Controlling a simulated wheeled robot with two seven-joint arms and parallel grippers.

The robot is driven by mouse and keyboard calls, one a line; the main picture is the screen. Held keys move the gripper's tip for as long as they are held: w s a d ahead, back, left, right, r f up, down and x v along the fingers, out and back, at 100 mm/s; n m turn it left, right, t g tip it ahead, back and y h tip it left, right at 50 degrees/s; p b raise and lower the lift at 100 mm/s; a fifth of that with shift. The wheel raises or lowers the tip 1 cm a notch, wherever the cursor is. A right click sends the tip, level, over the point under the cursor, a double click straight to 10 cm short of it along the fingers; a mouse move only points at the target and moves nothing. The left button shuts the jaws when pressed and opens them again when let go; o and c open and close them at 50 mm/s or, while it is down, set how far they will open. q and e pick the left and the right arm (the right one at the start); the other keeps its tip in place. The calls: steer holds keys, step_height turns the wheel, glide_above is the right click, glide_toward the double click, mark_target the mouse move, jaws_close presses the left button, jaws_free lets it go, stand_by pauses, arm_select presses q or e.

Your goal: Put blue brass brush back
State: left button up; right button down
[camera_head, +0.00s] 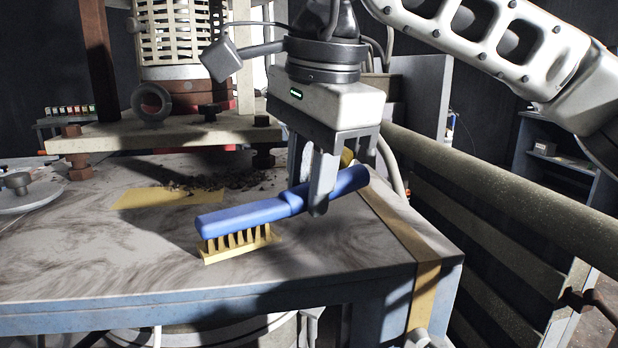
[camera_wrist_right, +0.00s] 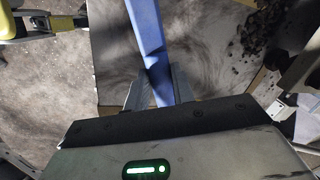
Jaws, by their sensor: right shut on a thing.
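The blue brush (camera_head: 245,214) has a long blue handle and yellowish bristles on its underside at the left end. My right gripper (camera_head: 318,205) is shut on the handle, near its right part, with the fingers pointing down. The bristles are at or just above the table top; I cannot tell whether they touch. In the right wrist view the blue handle (camera_wrist_right: 148,35) runs up from between the fingers of the right gripper (camera_wrist_right: 152,88). The bristles are hidden there. My left gripper is not in view.
The marbled table (camera_head: 110,262) has a yellow sheet (camera_head: 160,197) and dark crumbs (camera_head: 210,183) near its back. A machine on a plate (camera_head: 165,135) with bolt feet stands behind. A round metal lid (camera_head: 25,197) lies at the left. A railing (camera_head: 500,190) runs along the right.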

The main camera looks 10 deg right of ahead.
steer(key=shift+f, duration=0.2)
steer(key=c, duration=1.2)
jaws_free()
steer(key=shift+r, duration=0.1)
steer(key=r, duration=0.4)
steer(key=s+r+p, duration=0.1)
steer(key=r, duration=0.3)
steer(key=s+r+p, duration=0.1)
steer(key=r, duration=0.3)
steer(key=shift+s+d, duration=0.1)
steer(key=shift+d, duration=0.3)
